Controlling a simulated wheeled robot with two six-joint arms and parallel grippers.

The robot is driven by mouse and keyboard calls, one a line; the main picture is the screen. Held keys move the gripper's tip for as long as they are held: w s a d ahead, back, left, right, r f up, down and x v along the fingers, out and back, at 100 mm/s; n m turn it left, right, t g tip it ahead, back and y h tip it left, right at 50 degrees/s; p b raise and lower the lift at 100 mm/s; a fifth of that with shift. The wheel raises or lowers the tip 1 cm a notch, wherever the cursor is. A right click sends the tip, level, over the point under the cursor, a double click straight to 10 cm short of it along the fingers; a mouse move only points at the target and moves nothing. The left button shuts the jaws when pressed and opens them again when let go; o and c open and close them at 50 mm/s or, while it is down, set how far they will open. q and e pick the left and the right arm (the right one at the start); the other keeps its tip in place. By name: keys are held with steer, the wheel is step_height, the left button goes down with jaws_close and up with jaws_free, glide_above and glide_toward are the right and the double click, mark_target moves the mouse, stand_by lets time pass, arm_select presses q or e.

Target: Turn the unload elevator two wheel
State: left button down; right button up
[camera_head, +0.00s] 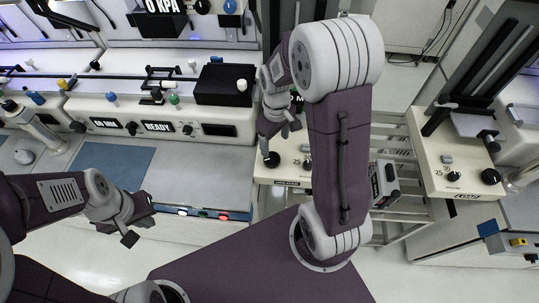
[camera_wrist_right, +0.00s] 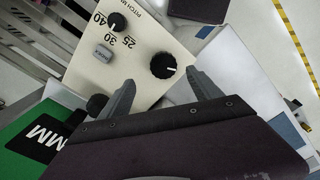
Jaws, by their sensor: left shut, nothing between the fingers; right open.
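A black round wheel (camera_wrist_right: 164,65) with a white mark sits at the corner of a cream panel (camera_wrist_right: 130,62) in the right wrist view. A smaller black dial (camera_wrist_right: 117,22) and a grey button (camera_wrist_right: 103,53) are on the same panel. My right gripper (camera_wrist_right: 161,84) is open, its fingers apart on the near side of the wheel, holding nothing. In the head view the wheel (camera_head: 272,159) shows just below my right gripper (camera_head: 279,132). My left gripper (camera_head: 139,230) is shut and empty at lower left. No readable label names the elevator.
A similar cream panel (camera_head: 465,180) with a black knob (camera_head: 491,177) stands at the right. A long machine bench (camera_head: 150,125) with small buttons and a black box (camera_head: 224,85) runs along the left. White floor (camera_head: 440,285) is clear at lower right.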

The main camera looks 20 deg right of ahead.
mark_target(272, 158)
steer(key=f, duration=0.5)
steer(key=a+f, duration=0.1)
steer(key=f, duration=0.1)
steer(key=shift+w+f, duration=0.3)
steer(key=shift+f, duration=0.1)
steer(key=shift+s+d+f, duration=0.1)
steer(key=shift+d+f, duration=0.1)
steer(key=shift+f, duration=0.1)
steer(key=shift+a, duration=0.25)
steer(key=c, duration=1.4)
